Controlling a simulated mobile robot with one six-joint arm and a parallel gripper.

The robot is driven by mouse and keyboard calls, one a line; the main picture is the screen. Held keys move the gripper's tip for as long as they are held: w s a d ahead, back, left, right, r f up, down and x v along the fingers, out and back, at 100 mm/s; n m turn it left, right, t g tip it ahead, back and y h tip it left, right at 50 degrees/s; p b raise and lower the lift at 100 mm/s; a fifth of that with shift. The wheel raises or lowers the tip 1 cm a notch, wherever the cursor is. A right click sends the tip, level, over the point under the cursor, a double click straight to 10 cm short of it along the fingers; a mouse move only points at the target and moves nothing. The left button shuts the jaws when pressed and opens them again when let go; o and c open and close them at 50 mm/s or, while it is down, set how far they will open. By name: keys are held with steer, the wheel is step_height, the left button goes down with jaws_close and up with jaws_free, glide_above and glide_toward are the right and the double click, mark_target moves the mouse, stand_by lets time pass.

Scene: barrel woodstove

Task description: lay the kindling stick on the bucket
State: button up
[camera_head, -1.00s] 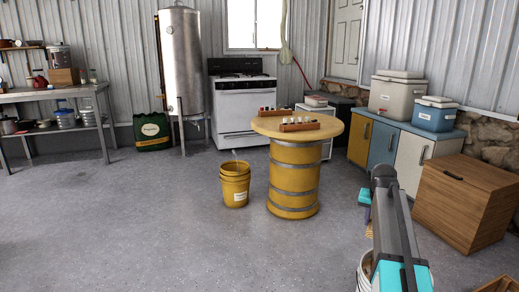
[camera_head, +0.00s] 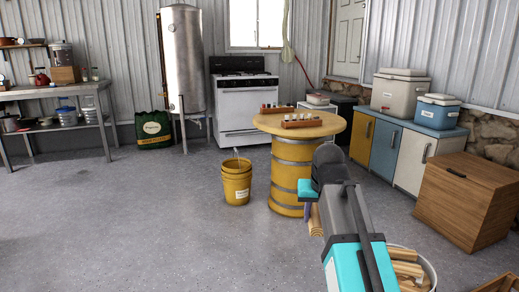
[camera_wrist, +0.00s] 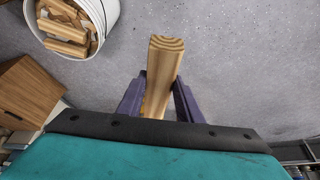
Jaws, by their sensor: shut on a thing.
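My gripper (camera_wrist: 160,97) is shut on a kindling stick (camera_wrist: 164,62), a pale wooden piece with its ringed end towards the wrist camera. In the head view, the stick (camera_head: 315,222) hangs below the gripper, over the floor in front of the barrel table. The gripper's fingers are partly hidden there by my arm. A yellow bucket (camera_head: 236,188) with a white label stands upright on the floor, left of the gripper and apart from it. A white bucket (camera_head: 430,268) holding several wood sticks stands at the lower right, partly hidden by my arm. It also shows in the wrist view (camera_wrist: 112,12).
A yellow barrel table (camera_head: 285,178) with small items in wooden racks stands just behind the gripper. A wooden chest (camera_head: 468,200) and low cabinets (camera_head: 385,145) stand to the right. The floor left of and before the yellow bucket is clear.

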mark_target(315, 215)
steer(key=s, duration=0.1)
steer(key=s+f, duration=0.1)
steer(key=shift+s+a+f+n, duration=0.1)
steer(key=shift+s+f+n, duration=0.05)
steer(key=shift+s+n, duration=0.15)
step_height(315, 215, up, 26)
steer(key=w+p, duration=0.2)
steer(key=p, duration=2.9)
steer(key=shift+w+f, duration=0.2)
steer(key=shift+w, duration=0.15)
steer(key=s+f, duration=0.5)
steer(key=f, duration=0.1)
steer(key=shift+f, duration=0.35)
steer(key=shift+s, duration=0.2)
